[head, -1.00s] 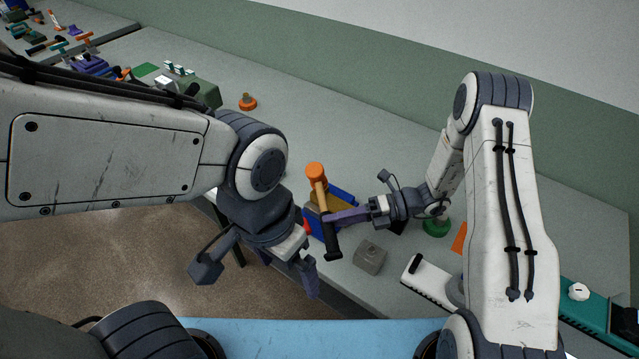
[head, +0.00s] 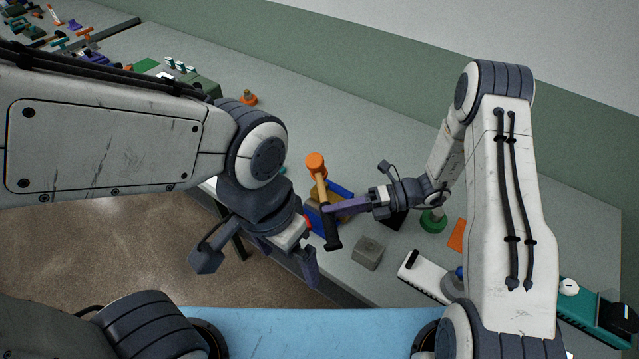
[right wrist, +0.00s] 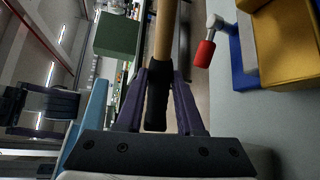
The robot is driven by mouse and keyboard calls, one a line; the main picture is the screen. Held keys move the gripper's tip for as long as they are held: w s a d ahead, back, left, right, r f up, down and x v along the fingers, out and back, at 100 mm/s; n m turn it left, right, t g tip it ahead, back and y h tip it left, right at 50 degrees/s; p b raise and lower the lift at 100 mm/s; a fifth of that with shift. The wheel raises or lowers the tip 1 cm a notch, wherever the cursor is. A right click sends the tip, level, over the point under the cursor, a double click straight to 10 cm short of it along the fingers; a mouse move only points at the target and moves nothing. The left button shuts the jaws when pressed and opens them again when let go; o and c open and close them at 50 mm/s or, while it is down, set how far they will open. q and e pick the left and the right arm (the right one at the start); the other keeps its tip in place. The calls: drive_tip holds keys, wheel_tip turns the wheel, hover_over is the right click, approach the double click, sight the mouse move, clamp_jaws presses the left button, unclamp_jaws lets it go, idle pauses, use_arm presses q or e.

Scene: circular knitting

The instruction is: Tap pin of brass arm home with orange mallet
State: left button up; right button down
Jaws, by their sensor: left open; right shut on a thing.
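The orange mallet (head: 316,162) has an orange head, a tan handle and a black grip. My right gripper (head: 326,210) is shut on its black grip, head up, and the handle also shows between the fingers in the right wrist view (right wrist: 165,30). Behind the mallet is a blue fixture with a yellow-brown block, partly hidden. In the right wrist view the yellow block (right wrist: 285,40) sits on blue, beside a red-handled lever (right wrist: 204,52). I cannot make out the brass arm or its pin for certain. My left gripper (head: 300,255) is open and empty, left of the mallet, near the table's front edge.
A grey block (head: 367,253) lies right of the mallet on the grey table (head: 400,140). Behind it are a green round base (head: 433,222) and an orange piece (head: 457,235). A white device (head: 423,277) stands nearer. The back middle of the table is clear.

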wheel_tip(320, 180, down, 4)
drive_tip(key=shift+r+b, duration=0.15)
drive_tip(key=shift+b, duration=0.8)
drive_tip(key=shift+r, duration=0.1)
wheel_tip(320, 180, up, 4)
drive_tip(key=p, duration=0.4)
drive_tip(key=shift+r, duration=0.2)
drive_tip(key=shift+f, duration=0.1)
wheel_tip(320, 180, down, 4)
drive_tip(key=b, duration=0.3)
drive_tip(key=shift+f, duration=0.15)
